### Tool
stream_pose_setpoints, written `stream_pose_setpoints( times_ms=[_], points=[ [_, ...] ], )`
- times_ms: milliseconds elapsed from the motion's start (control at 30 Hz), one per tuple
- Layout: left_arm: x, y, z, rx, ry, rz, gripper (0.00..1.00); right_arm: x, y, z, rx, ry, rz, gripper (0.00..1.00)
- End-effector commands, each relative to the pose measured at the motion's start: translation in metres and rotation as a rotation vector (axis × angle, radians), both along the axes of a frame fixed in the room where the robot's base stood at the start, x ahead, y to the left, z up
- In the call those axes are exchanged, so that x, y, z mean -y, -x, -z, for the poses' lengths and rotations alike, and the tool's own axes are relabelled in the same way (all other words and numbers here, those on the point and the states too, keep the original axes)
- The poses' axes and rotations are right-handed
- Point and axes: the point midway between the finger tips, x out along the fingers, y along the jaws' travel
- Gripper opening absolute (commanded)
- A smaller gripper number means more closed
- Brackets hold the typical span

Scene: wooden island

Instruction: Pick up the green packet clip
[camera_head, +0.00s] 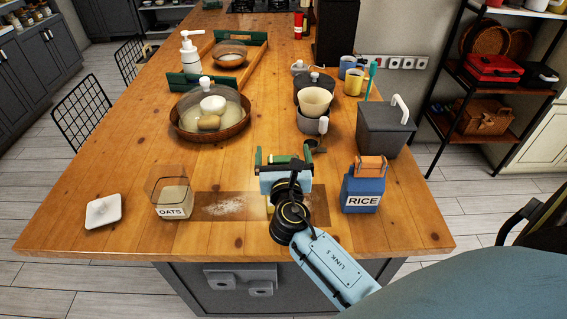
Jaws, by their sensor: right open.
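My right gripper (284,158) is over the front middle of the wooden island, pointing away from me, with its fingers apart. A small dark green bar, which looks like the green packet clip (283,160), shows between the fingers. The gripper partly hides it, and I cannot tell whether the fingers touch it. A blue packet marked RICE (361,188) with a brown folded top stands just right of the gripper. My left gripper is not in view.
A jar marked OATS (172,200) and a white lid (103,211) are at the front left. A brown board (240,206) with white powder lies under my right arm. A covered bowl (211,110), a cream cup (313,101) and a grey box (384,128) stand farther back.

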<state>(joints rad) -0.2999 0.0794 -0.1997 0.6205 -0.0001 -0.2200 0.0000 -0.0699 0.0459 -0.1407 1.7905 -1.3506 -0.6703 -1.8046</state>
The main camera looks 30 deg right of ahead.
Motion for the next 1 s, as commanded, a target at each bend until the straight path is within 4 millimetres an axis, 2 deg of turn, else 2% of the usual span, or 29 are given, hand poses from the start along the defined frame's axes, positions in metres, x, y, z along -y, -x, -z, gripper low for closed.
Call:
stream_pose_setpoints(
  times_ms=[67, 400, 700, 767, 1000],
  points=[
    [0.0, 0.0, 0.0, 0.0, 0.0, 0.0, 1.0, 0.0, 0.0, 0.0, 0.0, 0.0, 0.0, 0.91],
    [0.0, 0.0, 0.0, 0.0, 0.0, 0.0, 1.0, 0.0, 0.0, 0.0, 0.0, 0.0, 0.0, 0.47],
    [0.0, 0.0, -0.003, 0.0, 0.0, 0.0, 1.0, 0.0, 0.0, -0.006, 0.002, -0.002, 0.0, 0.46],
    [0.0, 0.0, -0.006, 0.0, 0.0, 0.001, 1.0, 0.0, 0.0, -0.015, 0.004, -0.001, 0.0, 0.46],
    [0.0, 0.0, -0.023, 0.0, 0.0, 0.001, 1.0, 0.0, 0.0, -0.065, 0.006, -0.001, -0.001, 0.46]
  ],
)
